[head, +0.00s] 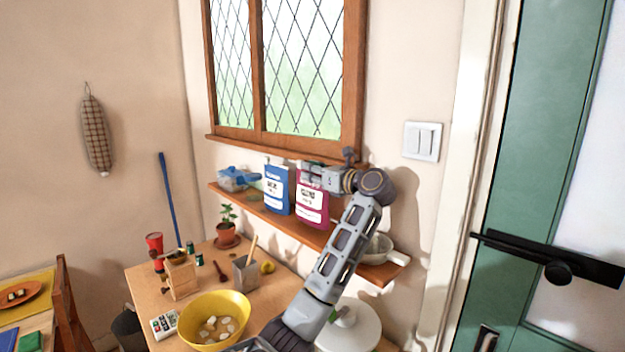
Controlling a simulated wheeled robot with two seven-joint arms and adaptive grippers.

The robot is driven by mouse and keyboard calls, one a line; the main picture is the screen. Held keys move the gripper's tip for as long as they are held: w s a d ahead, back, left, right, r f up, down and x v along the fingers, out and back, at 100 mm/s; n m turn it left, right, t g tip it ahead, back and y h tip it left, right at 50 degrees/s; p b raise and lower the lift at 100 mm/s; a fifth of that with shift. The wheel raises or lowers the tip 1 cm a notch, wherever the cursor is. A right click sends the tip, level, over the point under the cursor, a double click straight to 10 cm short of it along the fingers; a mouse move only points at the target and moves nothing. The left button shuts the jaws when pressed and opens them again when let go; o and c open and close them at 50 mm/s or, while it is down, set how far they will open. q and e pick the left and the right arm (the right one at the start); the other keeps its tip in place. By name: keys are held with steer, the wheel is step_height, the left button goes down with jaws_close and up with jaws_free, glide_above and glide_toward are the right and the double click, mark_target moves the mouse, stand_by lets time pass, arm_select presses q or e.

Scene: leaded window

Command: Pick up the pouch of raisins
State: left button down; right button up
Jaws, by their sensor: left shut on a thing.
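A magenta pouch (312,205) with a white label stands upright at the wooden wall shelf below the window; I take it for the pouch of raisins, though its print is too small to read surely. My left gripper (311,176) is shut on its top edge, coming in from the right side. Whether the pouch's bottom touches the shelf I cannot tell. A blue pouch (277,190) with a white label stands just left of it, close beside it. My right gripper is not in view.
The shelf (250,208) also holds a clear box with a blue lid (236,179) at left and a white cup (379,248) at right. The table below carries a yellow bowl (213,318), a potted plant (227,225) and a grey holder (245,274).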

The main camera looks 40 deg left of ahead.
arm_select(q)
steer(key=shift+r+b, duration=0.5)
steer(key=shift+r, duration=1.9)
steer(key=shift+s+r, duration=0.1)
steer(key=shift+r, duration=0.05)
steer(key=s+a+b, duration=0.1)
steer(key=s+b, duration=0.3)
steer(key=s, duration=1.5)
steer(key=shift+s+a+b, duration=0.2)
steer(key=shift+a+b, duration=0.1)
steer(key=shift+b, duration=0.1)
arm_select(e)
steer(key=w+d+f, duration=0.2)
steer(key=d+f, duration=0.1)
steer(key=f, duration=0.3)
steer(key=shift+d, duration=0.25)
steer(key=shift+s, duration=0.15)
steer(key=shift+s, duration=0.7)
